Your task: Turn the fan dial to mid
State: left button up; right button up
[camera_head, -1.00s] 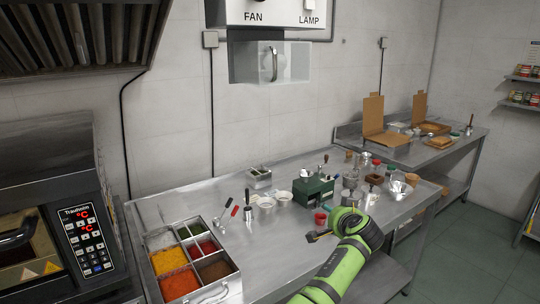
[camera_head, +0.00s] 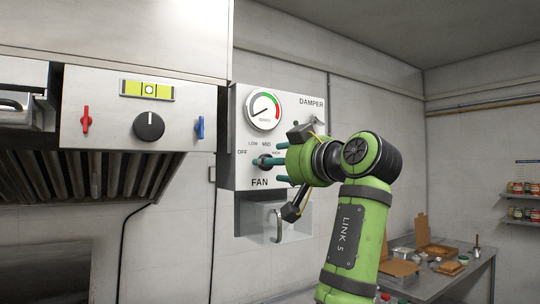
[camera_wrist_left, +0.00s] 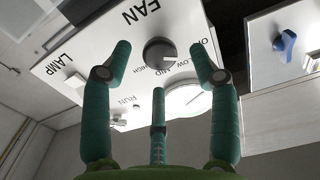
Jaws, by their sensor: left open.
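The fan dial (camera_wrist_left: 160,52) is a dark round knob on a white control panel (camera_head: 243,108), above the word FAN. Its scale reads OFF, LOW, MID, HIGH. In the left wrist view its pale mark points towards the LOW side; the exact setting is hard to read. My left gripper (camera_head: 264,161) faces the panel with its three teal fingers spread. In the left wrist view the gripper (camera_wrist_left: 161,72) is open, with fingers on either side of the dial and one below; contact cannot be told. In the head view the fingers partly hide the dial. My right gripper is not in view.
A round gauge (camera_head: 263,110) sits above the dial. A DAMPER control (camera_head: 318,120) and a LAMP switch (camera_wrist_left: 75,82) are on the same panel. A clear box with a handle (camera_head: 277,227) is below. An oven hood with a black knob (camera_head: 149,126) stands to the left.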

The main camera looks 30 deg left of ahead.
pick_arm(q)
jog(key=p+x, duration=0.1)
jog(key=x, duration=0.2)
jog(key=shift+d, duration=0.1)
jog(key=c, duration=1.1)
jog(key=shift+m, duration=0.4)
jog(key=shift+c, duration=0.3)
jog(key=shift+m+b, duration=1.05)
jog(key=shift+m, duration=6.45)
jog(key=shift+r, duration=0.1)
